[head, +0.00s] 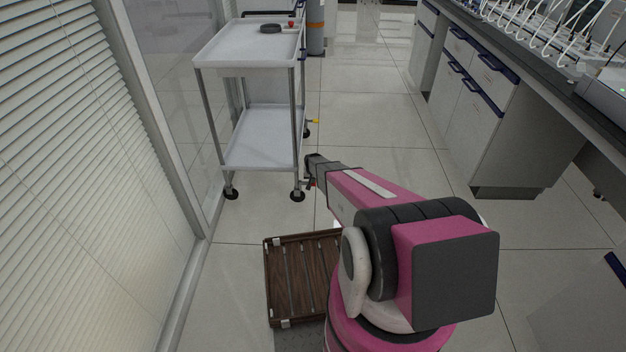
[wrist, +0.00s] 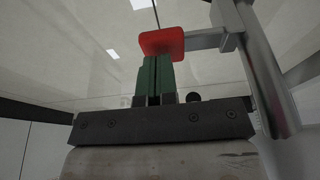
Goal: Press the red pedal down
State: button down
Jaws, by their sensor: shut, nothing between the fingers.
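The red pedal (wrist: 161,42) is a small flat plate with rounded corners in the wrist view. It is on a grey arm that runs right to a metal post. My gripper (wrist: 154,62) has dark green fingers held together, with nothing between them. The fingertips overlap the pedal's lower edge in the picture; I cannot tell whether they touch it. In the head view my arm's end (head: 315,165) is beside the lower right of a white cart (head: 258,155), near its front right wheel. The pedal cannot be made out clearly there.
A brown slatted wooden crate (head: 284,285) lies on the floor left of my arm. A small yellow part (head: 315,121) shows by the cart's rear wheel. A black disc (head: 271,28) sits on the cart's top.

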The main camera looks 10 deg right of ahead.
jog(key=shift+d+f+y, duration=0.3)
jog(key=shift+f+y, duration=0.2)
jog(key=shift+y, duration=0.2)
jog(key=shift+s+d+f+m+t+y, duration=0.15)
jog(key=shift+f+m+t+y, duration=0.15)
jog(key=shift+f+y, duration=0.4)
jog(key=shift+d+f, duration=0.1)
jog(key=shift+f, duration=0.65)
jog(key=shift+f, duration=0.1)
dwell(0.3)
jog(key=s+d+r, duration=0.2)
jog(key=r, duration=0.4)
jog(key=s+d+r, duration=0.2)
jog(key=d+r, duration=0.1)
jog(key=r, duration=0.3)
jog(key=shift+d, duration=0.35)
jog(key=shift+s+r, duration=0.1)
